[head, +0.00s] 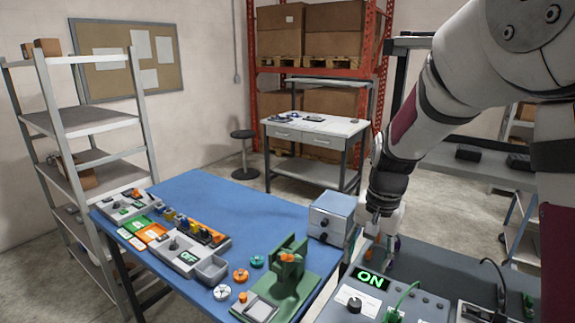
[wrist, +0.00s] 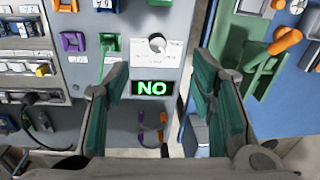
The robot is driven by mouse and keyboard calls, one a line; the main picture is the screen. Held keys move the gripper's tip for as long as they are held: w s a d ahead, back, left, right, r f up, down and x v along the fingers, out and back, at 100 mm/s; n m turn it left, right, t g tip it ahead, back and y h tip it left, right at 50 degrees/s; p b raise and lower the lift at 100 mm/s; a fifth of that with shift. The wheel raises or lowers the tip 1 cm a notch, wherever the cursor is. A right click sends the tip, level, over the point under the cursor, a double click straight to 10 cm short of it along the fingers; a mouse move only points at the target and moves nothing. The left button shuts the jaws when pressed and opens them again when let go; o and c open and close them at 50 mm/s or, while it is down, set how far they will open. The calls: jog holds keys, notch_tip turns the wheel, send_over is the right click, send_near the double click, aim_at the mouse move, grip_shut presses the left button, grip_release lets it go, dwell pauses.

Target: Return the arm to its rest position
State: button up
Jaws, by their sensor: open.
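My arm (head: 447,95) reaches in from the upper right in the head view and bends down over the grey control panel. My gripper (head: 384,240) is low near the back of that panel, partly hard to make out against it. In the wrist view my gripper (wrist: 162,68) has its two teal-padded fingers spread wide apart, with nothing between them. The display (head: 370,279) reads ON in the head view and appears upside down in the wrist view.
A blue table (head: 232,205) holds a green fixture (head: 285,285), a blue-grey box (head: 331,215) close beside my gripper, and several small parts. A green cable (head: 403,297) rises from the panel. A grey shelf (head: 62,122) stands left and a workbench (head: 315,132) behind.

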jog(key=s+r+n+t, duration=0.2)
jog(key=s+r, duration=0.4)
jog(key=s, duration=0.5)
jog(key=s+r+n+t, duration=0.2)
jog(key=s+r+n, duration=0.2)
jog(key=s+r, duration=0.3)
jog(key=s, duration=0.4)
jog(key=shift+d+r+t+h, duration=0.2)
jog(key=shift+r+t+h, duration=0.05)
jog(key=shift+t+h, duration=0.15)
